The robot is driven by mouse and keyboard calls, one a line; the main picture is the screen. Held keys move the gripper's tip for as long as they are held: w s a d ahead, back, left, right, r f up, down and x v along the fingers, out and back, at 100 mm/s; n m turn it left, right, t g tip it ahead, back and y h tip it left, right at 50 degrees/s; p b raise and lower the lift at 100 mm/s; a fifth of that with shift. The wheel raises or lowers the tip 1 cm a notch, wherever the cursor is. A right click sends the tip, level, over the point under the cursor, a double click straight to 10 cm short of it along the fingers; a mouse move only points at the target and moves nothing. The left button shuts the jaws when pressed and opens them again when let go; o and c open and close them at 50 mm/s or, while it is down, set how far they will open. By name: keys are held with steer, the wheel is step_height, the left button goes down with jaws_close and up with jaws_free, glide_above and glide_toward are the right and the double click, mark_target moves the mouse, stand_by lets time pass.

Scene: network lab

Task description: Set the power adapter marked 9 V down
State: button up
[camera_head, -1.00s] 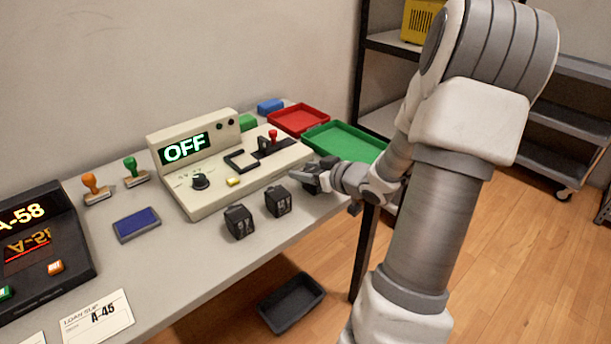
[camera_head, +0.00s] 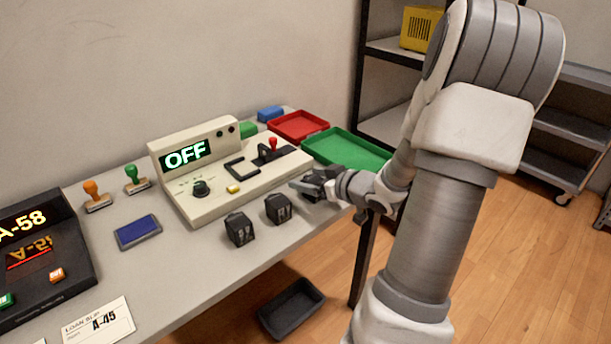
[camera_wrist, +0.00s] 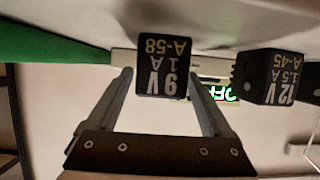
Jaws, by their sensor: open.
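The 9 V power adapter is a small black block (camera_wrist: 163,66) with "9 V 1 A A-58" printed on it, upside down in the wrist view. It is at the table surface between the fingertips of my gripper (camera_wrist: 160,78). My gripper is open, with a thin gap showing at the adapter's left side. In the head view my gripper (camera_head: 312,186) is low at the table's front edge, right of the other adapters, and largely hides the 9 V one. The 12 V adapter (camera_head: 278,209) stands just left of it; it also shows in the wrist view (camera_wrist: 271,78).
Another black adapter (camera_head: 239,229) stands farther left. Behind is a beige test unit (camera_head: 220,205) reading OFF. A green tray (camera_head: 345,150) and a red tray (camera_head: 299,126) lie at the table's far right. A dark bin (camera_head: 291,309) is on the floor.

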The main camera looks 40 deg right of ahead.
steer(key=p+v, duration=0.4)
steer(key=v, duration=0.6)
steer(key=shift+s, duration=0.15)
